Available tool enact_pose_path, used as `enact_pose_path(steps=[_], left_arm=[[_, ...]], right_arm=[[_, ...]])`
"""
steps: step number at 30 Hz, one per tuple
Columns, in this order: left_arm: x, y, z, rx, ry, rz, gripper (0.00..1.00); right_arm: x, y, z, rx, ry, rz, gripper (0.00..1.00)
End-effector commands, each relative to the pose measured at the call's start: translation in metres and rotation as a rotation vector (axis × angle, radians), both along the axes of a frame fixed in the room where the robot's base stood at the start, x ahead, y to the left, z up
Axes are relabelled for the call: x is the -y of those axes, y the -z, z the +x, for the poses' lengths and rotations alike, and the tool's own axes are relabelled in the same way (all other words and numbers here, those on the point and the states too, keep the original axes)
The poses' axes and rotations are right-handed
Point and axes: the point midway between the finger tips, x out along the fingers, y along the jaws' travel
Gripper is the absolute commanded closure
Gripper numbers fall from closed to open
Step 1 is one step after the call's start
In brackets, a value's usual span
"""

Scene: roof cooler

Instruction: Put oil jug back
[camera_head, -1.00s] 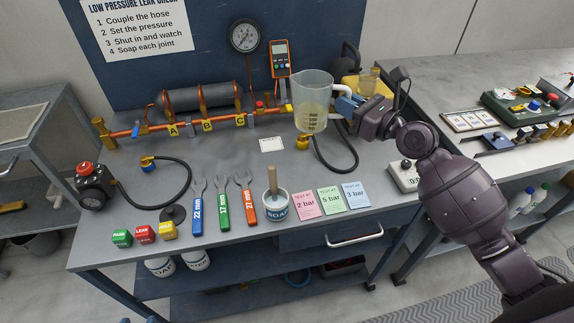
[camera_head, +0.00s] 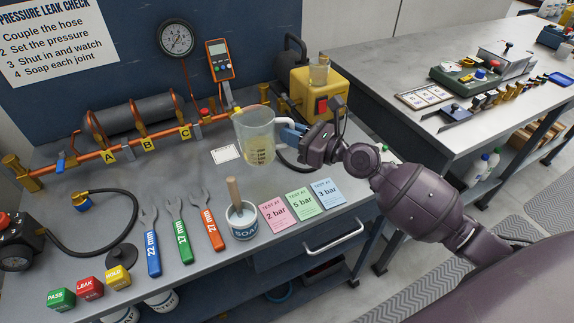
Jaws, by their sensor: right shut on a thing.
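The oil jug (camera_head: 256,138) is a clear measuring jug with yellowish oil in its lower part. It is upright over the workbench, to the right of the pipe rig. My left gripper is not in view.
A yellow machine (camera_head: 318,95) stands just behind my right gripper. A soap pot (camera_head: 241,222) with a brush and coloured test cards (camera_head: 302,203) lie in front of the jug. The second bench (camera_head: 390,58) at right has clear grey surface on its near left part.

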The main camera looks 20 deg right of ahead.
Motion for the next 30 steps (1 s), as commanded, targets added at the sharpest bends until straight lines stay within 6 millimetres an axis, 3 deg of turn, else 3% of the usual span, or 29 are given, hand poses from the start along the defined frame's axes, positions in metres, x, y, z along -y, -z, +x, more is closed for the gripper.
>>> enact_pose_path(steps=[1,6,17,25,30], left_arm=[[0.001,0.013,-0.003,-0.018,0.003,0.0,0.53],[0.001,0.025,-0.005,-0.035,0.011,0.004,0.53],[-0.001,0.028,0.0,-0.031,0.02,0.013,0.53],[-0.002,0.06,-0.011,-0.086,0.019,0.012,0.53],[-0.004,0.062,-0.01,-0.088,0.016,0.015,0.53]], right_arm=[[0.0,0.02,0.0,-0.013,-0.001,0.001,1.0],[0.0,0.042,0.0,-0.011,-0.001,0.0,1.0],[0.0,0.052,0.0,-0.001,0.0,0.001,1.0],[0.0,0.087,0.0,-0.012,0.0,0.0,1.0],[0.0,0.092,0.0,-0.006,0.0,0.001,1.0]])
